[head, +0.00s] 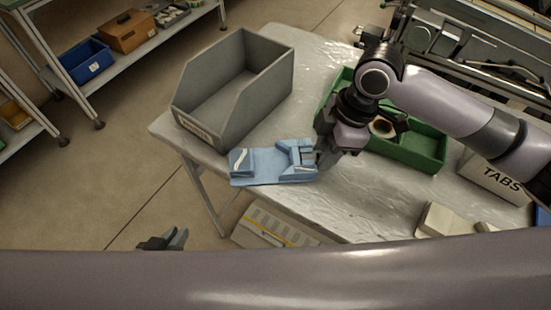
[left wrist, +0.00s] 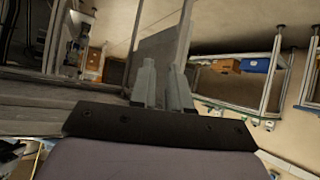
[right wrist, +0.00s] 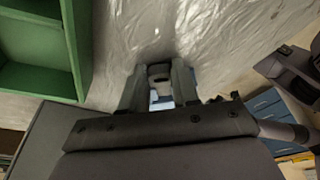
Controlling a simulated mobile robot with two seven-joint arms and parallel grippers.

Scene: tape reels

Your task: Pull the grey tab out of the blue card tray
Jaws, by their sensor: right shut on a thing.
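The blue card tray (head: 262,178) lies near the front edge of the table, with raised blocks at both ends. My right gripper (head: 322,158) is at the tray's right end. In the right wrist view my right gripper (right wrist: 158,85) is shut on a small grey piece, the grey tab (right wrist: 159,72), with a bit of pale blue below it. How far the tab sits in the tray is hidden by the fingers. My left gripper (head: 165,240) is low, off the table's front left, empty; its fingers stand a little apart in the left wrist view (left wrist: 163,85).
A grey open bin (head: 215,105) stands behind the tray. A green divided tray (head: 425,150) lies under my right arm. A white box marked TABS (head: 497,180) and pale blocks (head: 440,220) are at the right. Clear plastic-covered table (head: 350,205) lies in front.

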